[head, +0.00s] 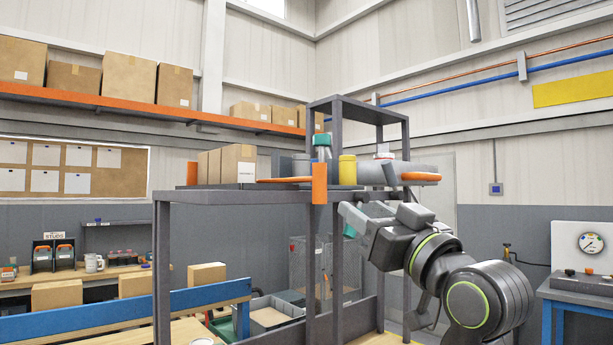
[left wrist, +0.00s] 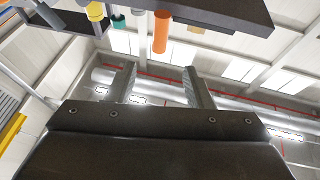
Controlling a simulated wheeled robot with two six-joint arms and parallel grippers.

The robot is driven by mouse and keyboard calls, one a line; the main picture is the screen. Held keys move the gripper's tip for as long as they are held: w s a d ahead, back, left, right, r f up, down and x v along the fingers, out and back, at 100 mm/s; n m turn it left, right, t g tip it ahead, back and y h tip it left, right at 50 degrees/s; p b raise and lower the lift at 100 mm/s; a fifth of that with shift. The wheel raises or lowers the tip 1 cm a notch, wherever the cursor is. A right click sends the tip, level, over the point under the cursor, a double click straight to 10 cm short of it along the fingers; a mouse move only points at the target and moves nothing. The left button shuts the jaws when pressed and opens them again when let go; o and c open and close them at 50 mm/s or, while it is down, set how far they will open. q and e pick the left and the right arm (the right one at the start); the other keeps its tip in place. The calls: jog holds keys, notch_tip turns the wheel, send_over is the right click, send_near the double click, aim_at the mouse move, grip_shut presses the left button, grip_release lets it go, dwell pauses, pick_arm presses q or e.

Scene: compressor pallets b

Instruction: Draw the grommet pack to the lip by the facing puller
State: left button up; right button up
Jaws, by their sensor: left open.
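A cardboard box with a white label (head: 238,165) stands on the upper shelf of the dark rack, behind its front edge (head: 222,192). I take it for the grommet pack, but the label is too small to read. An orange upright grip (head: 319,183) hangs at the shelf's front corner. It also shows in the left wrist view (left wrist: 162,32), beyond my fingers. A flat orange piece (head: 285,180) lies beside it on the shelf. I cannot tell which is the facing puller. My left gripper (head: 350,212) is open and empty, right of and below the upright grip, apart from it.
A yellow cylinder (head: 347,170) and a teal-capped bottle (head: 322,146) stand near the grip. Another orange-ended piece (head: 421,176) lies at the shelf's right end. Rack posts (head: 162,270) stand below. A blue rail (head: 130,312) crosses the lower left.

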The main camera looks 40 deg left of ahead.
aim_at(315, 175)
pick_arm(q)
jog(key=p+x, duration=0.3)
jog(key=x, duration=0.6)
jog(key=shift+a+r+p, duration=0.1)
jog(key=shift+p, duration=0.3)
jog(key=p+x, duration=0.2)
jog(key=x, duration=0.4)
jog(key=shift+a+p, duration=0.3)
jog(key=shift+w+a+r, duration=0.15)
jog(key=shift+w+a, duration=0.1)
jog(key=shift+a, duration=0.25)
pick_arm(e)
notch_tip(315, 175, up, 7)
jog(key=d, duration=0.1)
jog(key=shift+s+d, duration=0.2)
jog(key=shift+d, duration=0.15)
pick_arm(q)
jog(key=shift+c, duration=0.4)
grip_shut()
